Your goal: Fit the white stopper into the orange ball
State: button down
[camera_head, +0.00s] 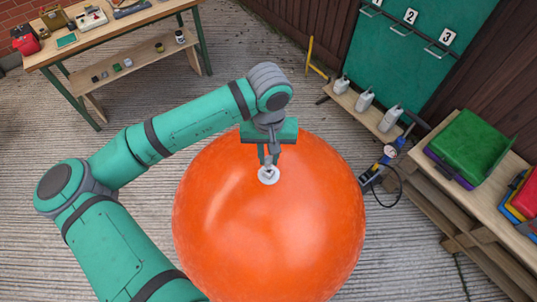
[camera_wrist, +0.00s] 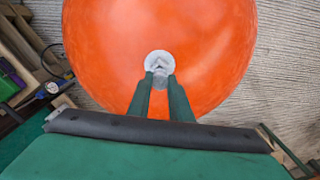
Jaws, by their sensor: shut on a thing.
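The large orange ball (camera_head: 270,235) rests on the floor in the middle of the head view and fills much of the wrist view (camera_wrist: 215,60). The white stopper (camera_head: 268,176) is a small round disc at the top of the ball; it also shows in the wrist view (camera_wrist: 158,60). My gripper (camera_head: 269,160) points down at the ball, its green fingers (camera_wrist: 160,78) shut on the stopper. The fingers cover part of the stopper. I cannot tell whether the stopper touches the ball or is seated in it, and the ball's opening is hidden.
A pump with a gauge (camera_head: 388,152) and black hose lies right of the ball. White bottles (camera_head: 365,100) stand on a low shelf under a green numbered board (camera_head: 415,50). A bench with bins (camera_head: 470,145) is at the right; a workbench (camera_head: 110,30) is at the upper left.

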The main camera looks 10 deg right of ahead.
aim_at(269, 160)
jog(key=shift+s+d+f, duration=0.1)
jog(key=shift+f, duration=0.15)
jog(key=shift+f, duration=0.3)
jog(key=shift+f, duration=0.95)
jog(key=c, duration=1.5)
grip_release()
jog(key=shift+c, duration=0.2)
notch_tip(269, 160, up, 9)
jog(key=shift+r, duration=0.85)
